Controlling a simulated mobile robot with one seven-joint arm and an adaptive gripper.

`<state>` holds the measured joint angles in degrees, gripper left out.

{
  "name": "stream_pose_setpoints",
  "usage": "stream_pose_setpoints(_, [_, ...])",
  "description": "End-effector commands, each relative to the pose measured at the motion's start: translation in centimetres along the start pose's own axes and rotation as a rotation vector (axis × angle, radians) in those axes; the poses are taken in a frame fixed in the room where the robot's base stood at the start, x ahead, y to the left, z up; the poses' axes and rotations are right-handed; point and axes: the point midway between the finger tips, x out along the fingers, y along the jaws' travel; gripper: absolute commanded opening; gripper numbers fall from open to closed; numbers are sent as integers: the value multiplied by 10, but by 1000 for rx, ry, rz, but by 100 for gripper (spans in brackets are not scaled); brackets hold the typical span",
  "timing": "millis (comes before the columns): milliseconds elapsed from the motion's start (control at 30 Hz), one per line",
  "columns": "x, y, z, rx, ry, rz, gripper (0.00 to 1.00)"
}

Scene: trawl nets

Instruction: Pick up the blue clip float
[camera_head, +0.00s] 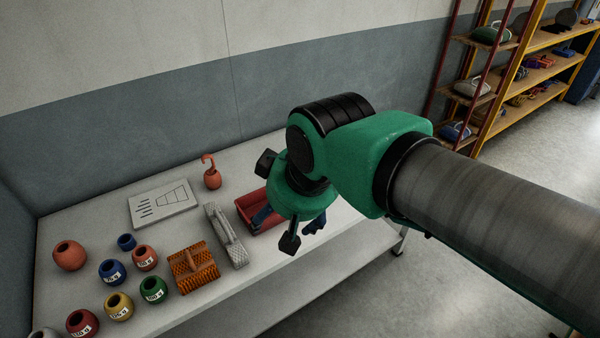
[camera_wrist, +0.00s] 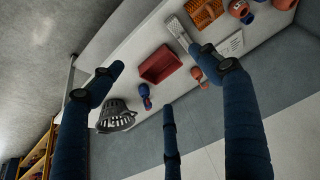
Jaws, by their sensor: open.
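A small blue thing (camera_wrist: 145,90) with a reddish end lies on the table in the wrist view, beside the red tray (camera_wrist: 160,64). It looks like the blue clip float, but it is too small to be sure. I cannot make it out in the head view, where my arm covers that area. My gripper (camera_wrist: 158,76) has its dark blue fingers spread, with nothing between them. In the head view my gripper (camera_head: 290,230) hangs above the table near the red tray (camera_head: 246,207), partly covering it.
A grey basket (camera_wrist: 116,115) stands near the blue thing. Left of my gripper are a grey brush-like tool (camera_head: 226,236), an orange brush (camera_head: 193,267), an orange hooked float (camera_head: 212,178), a white board (camera_head: 163,204) and several labelled round pots (camera_head: 118,305). A wall backs the table (camera_head: 90,213).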

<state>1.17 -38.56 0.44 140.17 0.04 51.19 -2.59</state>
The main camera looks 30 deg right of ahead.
Motion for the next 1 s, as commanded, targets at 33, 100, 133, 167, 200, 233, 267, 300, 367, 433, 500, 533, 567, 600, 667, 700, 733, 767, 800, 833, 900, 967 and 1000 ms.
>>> stream_pose_setpoints(33, [-2, 3, -12, -4, -12, 3, 76])
stream_pose_setpoints(100, [-3, 7, -28, -16, -24, 6, 76])
stream_pose_setpoints(133, [-3, 9, -35, -21, -29, 7, 76])
stream_pose_setpoints(167, [-2, 11, -42, -26, -35, 9, 76])
stream_pose_setpoints(200, [-2, 14, -52, -35, -43, 10, 76])
stream_pose_setpoints(233, [-1, 16, -59, -39, -47, 11, 76])
stream_pose_setpoints(267, [0, 19, -66, -45, -54, 12, 76])
stream_pose_setpoints(300, [1, 22, -76, -52, -61, 14, 76])
stream_pose_setpoints(367, [4, 27, -90, -63, -73, 15, 76])
stream_pose_setpoints(433, [7, 33, -106, -76, -86, 17, 76])
stream_pose_setpoints(500, [11, 40, -122, -89, -99, 18, 76])
stream_pose_setpoints(533, [14, 43, -128, -93, -105, 18, 76])
stream_pose_setpoints(567, [16, 46, -135, -99, -110, 19, 76])
stream_pose_setpoints(600, [19, 50, -143, -107, -119, 19, 76])
stream_pose_setpoints(667, [24, 56, -156, -117, -130, 19, 76])
stream_pose_setpoints(700, [28, 60, -164, -124, -138, 19, 76])
stream_pose_setpoints(733, [31, 64, -170, -129, -143, 19, 76])
stream_pose_setpoints(767, [35, 67, -176, -135, -150, 18, 76])
stream_pose_setpoints(800, [39, 72, -184, -142, -156, 18, 76])
stream_pose_setpoints(833, [43, 75, -190, -147, -163, 17, 76])
stream_pose_setpoints(900, [51, 84, -203, -159, -175, 16, 76])
stream_pose_setpoints(967, [59, 91, -214, -170, -186, 15, 76])
stream_pose_setpoints(1000, [65, 96, -221, -176, -194, 14, 76])
